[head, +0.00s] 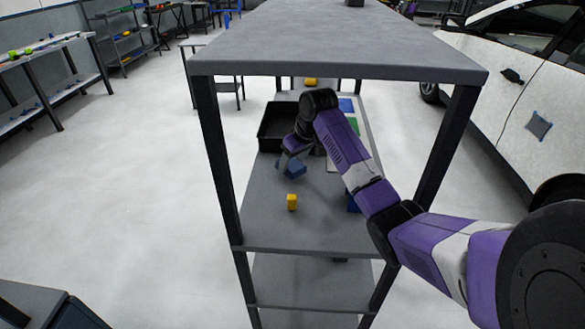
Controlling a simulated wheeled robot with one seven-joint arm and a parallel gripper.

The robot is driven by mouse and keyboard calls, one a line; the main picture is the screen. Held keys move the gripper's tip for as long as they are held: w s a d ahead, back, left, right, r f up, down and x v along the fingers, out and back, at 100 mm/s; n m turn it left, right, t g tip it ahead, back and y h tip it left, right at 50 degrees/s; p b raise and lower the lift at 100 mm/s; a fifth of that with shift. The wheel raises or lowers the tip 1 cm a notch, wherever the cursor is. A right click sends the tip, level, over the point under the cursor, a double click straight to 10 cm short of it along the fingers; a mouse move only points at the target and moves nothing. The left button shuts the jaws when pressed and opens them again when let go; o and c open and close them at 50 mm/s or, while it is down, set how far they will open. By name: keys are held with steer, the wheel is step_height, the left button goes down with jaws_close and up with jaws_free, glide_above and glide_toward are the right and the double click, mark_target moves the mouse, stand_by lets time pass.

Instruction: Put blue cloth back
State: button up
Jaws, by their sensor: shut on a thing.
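My gripper (287,161) is inside the shelf unit, low over its middle shelf (262,230). It is shut on a dark blue cloth-like piece (293,168), which sits just below the fingers. I cannot tell whether the piece touches the shelf. A black open tray (262,136) stands just behind and left of my gripper. Another blue-grey cloth-like square (539,125) is on the white car's door at the right.
Blue (346,104) and green (353,125) flat pieces lie toward the back right. The grey top board (340,45) and dark posts (217,165) enclose my arm.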

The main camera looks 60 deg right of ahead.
mark_target(294, 166)
steer(key=shift+f, duration=1.45)
steer(key=o, duration=1.2)
steer(key=p+v, duration=0.9)
steer(key=v, duration=0.3)
